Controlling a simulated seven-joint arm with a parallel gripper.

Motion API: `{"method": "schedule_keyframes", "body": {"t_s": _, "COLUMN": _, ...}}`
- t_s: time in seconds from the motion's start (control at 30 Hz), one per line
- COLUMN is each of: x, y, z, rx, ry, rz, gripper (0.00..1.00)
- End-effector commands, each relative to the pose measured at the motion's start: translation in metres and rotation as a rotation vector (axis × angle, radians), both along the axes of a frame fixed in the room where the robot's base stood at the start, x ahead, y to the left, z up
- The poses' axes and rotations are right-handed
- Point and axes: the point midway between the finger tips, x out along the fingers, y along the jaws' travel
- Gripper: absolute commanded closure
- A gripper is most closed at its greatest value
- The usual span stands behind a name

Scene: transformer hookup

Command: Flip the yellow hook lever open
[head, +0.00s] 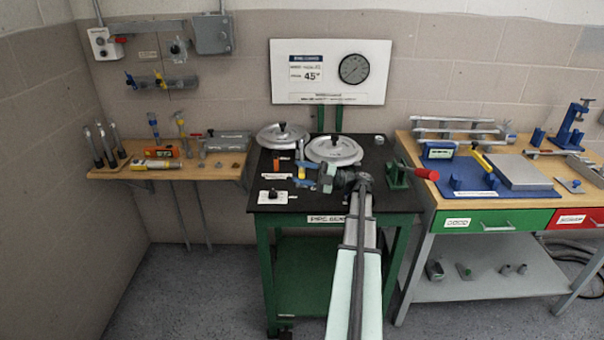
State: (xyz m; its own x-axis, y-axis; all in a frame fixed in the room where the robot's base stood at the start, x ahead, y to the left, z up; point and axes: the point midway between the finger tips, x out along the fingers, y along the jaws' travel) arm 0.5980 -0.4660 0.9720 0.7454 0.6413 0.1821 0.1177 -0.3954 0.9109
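A small upright yellow piece (301,172), which looks like the hook lever, stands on the black-topped table (262,199), in front of the left part of a round silver disc (333,150). Blue parts sit above and below it. My gripper (313,174) reaches in from the right, low over the table, with its end close beside the yellow piece. The parts overlap at this size, so contact and finger opening cannot be told. Another yellow handle (482,160) leans over a blue base on the right bench.
A second silver disc (283,136) lies at the back left of the table. A red-handled green clamp (398,175) stands on the right side. A wall panel with a gauge (331,72) hangs behind.

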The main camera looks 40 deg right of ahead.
Motion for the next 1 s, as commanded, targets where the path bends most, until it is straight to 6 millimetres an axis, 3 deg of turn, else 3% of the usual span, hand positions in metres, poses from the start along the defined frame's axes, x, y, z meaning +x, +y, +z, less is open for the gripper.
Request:
{"method": "schedule_keyframes", "body": {"t_s": 0.33, "x": 0.0, "y": 0.001, "z": 0.01, "rx": -0.001, "ry": -0.002, "rz": 0.001, "gripper": 0.55}}
{"method": "schedule_keyframes", "body": {"t_s": 0.7, "x": 0.0, "y": 0.0, "z": 0.066, "rx": -0.003, "ry": -0.003, "rz": 0.0, "gripper": 0.55}}
{"method": "schedule_keyframes", "body": {"t_s": 1.0, "x": 0.0, "y": 0.0, "z": 0.095, "rx": 0.0, "ry": 0.0, "rz": 0.0, "gripper": 0.55}}
